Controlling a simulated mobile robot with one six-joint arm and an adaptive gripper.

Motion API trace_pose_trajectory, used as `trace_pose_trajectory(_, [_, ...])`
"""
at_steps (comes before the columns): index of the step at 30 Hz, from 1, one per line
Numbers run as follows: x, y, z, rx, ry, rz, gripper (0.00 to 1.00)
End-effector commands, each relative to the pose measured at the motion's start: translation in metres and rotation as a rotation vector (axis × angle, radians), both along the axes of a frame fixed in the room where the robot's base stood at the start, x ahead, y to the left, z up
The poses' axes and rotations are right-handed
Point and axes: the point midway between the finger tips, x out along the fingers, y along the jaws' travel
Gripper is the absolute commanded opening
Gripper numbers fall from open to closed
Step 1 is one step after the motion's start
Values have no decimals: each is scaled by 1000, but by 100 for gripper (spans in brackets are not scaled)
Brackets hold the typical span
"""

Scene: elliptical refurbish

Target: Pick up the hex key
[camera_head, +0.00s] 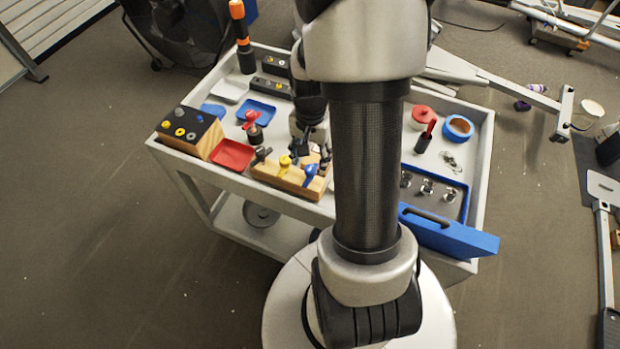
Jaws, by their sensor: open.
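A wooden block (288,178) stands at the front edge of the grey cart top. Several small tools are in it, among them a yellow-handled one (285,162), a blue-handled one (310,173) and a dark one (262,155). They are too small for me to tell which is the hex key. My gripper (312,150) is open, pointing down just behind and above the block's right part. Its dark fingers overlap the tools there in the picture, so I cannot tell whether they touch. My arm hides the area to the right of the block.
On the cart (170,165), a red tray (233,154) and a sloped wooden block (190,133) stand to the left. A tall black and orange tool (242,40) rises behind. A blue case (450,233) lies at the front right. A blue tape roll (458,128) sits at the right.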

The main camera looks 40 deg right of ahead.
Motion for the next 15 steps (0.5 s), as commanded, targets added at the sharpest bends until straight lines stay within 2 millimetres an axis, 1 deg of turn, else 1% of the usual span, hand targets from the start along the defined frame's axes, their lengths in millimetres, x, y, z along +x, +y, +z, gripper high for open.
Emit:
trace_pose_trajectory(6, [0, 0, -12, 0, 0, 1, 49])
trace_pose_trajectory(8, [0, 1, -20, 1, 1, 1, 49])
trace_pose_trajectory(12, [-1, 2, -43, 1, 2, 1, 49])
trace_pose_trajectory(15, [0, 1, -55, 0, 0, 1, 49])
